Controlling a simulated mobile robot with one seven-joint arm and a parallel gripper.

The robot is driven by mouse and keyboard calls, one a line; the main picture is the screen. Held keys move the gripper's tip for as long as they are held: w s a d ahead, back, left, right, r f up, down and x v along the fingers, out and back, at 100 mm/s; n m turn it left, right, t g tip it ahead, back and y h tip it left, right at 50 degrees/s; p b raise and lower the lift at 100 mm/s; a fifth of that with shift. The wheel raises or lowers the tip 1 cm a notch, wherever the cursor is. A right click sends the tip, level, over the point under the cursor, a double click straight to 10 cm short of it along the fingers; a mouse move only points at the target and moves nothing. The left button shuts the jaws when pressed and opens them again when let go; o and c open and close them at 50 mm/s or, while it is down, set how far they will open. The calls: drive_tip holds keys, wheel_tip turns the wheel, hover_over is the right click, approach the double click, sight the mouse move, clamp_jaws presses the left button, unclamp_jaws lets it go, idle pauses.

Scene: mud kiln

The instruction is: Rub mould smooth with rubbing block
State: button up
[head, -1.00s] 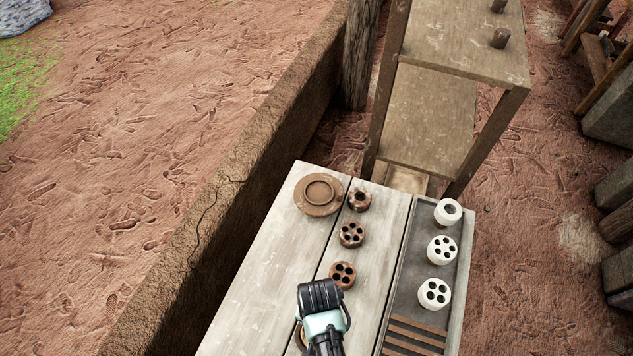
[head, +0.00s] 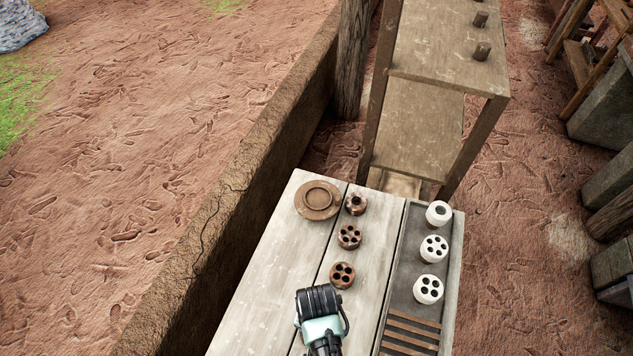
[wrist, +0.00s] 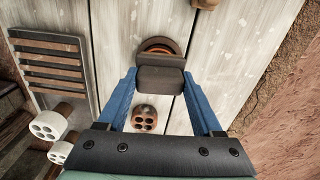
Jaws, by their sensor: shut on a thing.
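In the wrist view my gripper (wrist: 160,76) has its blue fingers on both sides of a dark grey block (wrist: 160,83), the rubbing block, and is shut on it. A round orange-brown piece with a dark rim (wrist: 159,43), apparently the mould, lies on the table just beyond the block. The block overlaps its near part in this view; I cannot tell whether they touch. In the head view only the back of my gripper shows, and it hides the block and the round piece.
The plank table (head: 264,290) holds a brown dish (head: 303,212) and brown pieces with holes (head: 342,275). A grey tray (head: 402,275) on the right holds white pieces with holes (head: 429,289) and a slatted rack (head: 410,332). A wooden shelf (head: 440,62) stands behind; a mud wall (head: 215,215) runs left.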

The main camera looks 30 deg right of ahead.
drive_tip(key=shift+r+p, duration=1.45)
drive_tip(key=shift+r, duration=0.45)
drive_tip(key=shift+f, duration=0.1)
